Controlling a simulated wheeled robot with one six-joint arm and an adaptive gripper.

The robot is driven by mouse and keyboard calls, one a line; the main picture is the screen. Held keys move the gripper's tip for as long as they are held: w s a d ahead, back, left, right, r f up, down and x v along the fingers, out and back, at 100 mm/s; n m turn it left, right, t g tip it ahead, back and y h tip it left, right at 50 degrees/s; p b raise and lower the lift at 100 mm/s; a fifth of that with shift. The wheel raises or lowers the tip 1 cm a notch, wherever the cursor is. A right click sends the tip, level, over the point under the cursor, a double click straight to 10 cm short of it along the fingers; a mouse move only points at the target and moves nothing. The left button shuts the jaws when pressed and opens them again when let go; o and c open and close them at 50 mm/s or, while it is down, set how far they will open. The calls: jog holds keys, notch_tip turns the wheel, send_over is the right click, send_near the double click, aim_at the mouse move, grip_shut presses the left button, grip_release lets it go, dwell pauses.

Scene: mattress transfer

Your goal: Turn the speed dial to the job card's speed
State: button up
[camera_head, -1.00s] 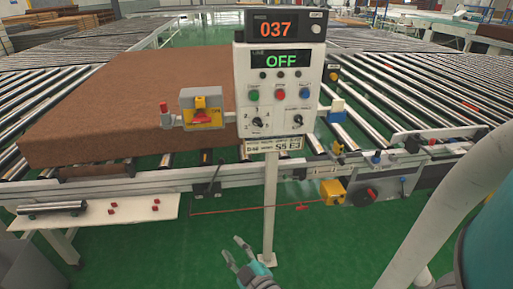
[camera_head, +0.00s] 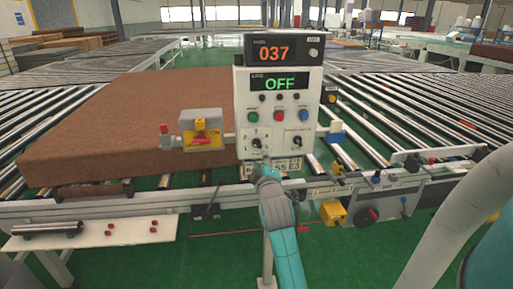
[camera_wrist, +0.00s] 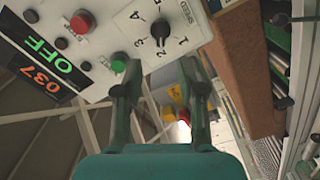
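The speed dial (camera_head: 256,143) is a black knob at the lower left of the white control panel (camera_head: 243,99). In the wrist view the dial (camera_wrist: 161,29) sits beside the word SPEED, ringed by small numbers; its exact setting is hard to read. The job card (camera_head: 287,165) hangs at the panel's lower edge, partly covered by my gripper; "S5" seems to show on it. My gripper (camera_head: 262,164) is just below the dial. In the wrist view my gripper (camera_wrist: 157,66) has its fingers apart with nothing between them, short of the dial and not touching it.
Green (camera_head: 253,116), red (camera_head: 279,116) and blue (camera_head: 303,115) buttons sit above the dial. A second black knob (camera_head: 297,141) is to its right. A yellow box with a red switch (camera_head: 201,137) stands left of the panel. A brown mattress (camera_head: 130,125) lies on rollers behind.

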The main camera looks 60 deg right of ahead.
aim_at(256, 146)
jog(key=x, duration=1)
jog(key=shift+w, duration=0.15)
grip_shut()
